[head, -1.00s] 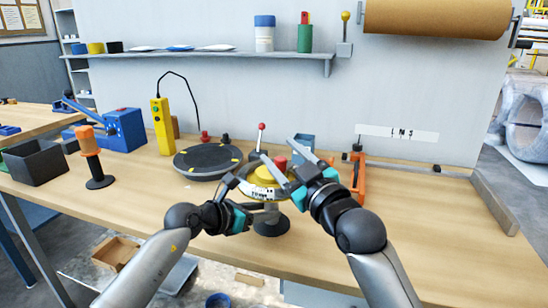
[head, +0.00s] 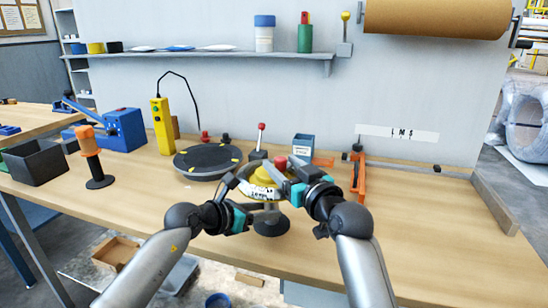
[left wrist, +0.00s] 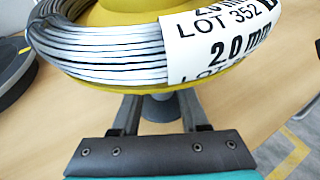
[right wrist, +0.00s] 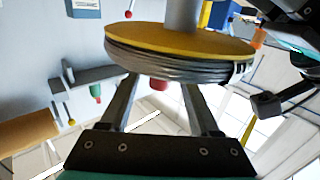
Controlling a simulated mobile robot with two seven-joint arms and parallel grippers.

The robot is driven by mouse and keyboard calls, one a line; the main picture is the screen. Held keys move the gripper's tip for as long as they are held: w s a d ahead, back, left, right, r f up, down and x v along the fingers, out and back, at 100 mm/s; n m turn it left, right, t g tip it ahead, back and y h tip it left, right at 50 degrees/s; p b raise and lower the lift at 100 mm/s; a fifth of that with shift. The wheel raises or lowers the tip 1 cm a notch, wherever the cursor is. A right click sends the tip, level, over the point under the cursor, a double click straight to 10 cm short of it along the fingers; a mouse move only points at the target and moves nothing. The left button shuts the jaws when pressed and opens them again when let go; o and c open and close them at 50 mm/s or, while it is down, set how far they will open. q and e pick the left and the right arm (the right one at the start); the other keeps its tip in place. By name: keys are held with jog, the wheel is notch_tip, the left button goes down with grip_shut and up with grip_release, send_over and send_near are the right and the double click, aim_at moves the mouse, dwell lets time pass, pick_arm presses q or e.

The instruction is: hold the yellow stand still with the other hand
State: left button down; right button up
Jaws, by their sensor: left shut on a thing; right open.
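The yellow stand (head: 263,174) is near the bench's front edge, with a grey post, a dark round base (head: 272,227) and a red knob (head: 281,162) on top. A grey wire coil (left wrist: 105,45) with a white label reading LOT 352 and 2.0 mm sits around its yellow body. My left gripper (head: 256,207) is shut on the stand's post (left wrist: 160,107), just below the coil. My right gripper (head: 277,178) is open at the coil's right side. In the right wrist view, the red knob (right wrist: 158,85) shows between its fingers, and I cannot tell whether they touch the coil.
A dark turntable (head: 208,161) lies behind left, beside a yellow control box (head: 161,125). A red-topped lever (head: 261,139) and a blue-grey box (head: 303,145) stand behind. An orange tool (head: 360,177) stands at right. The bench front right is clear.

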jog(key=shift+x, duration=2.35)
grip_shut()
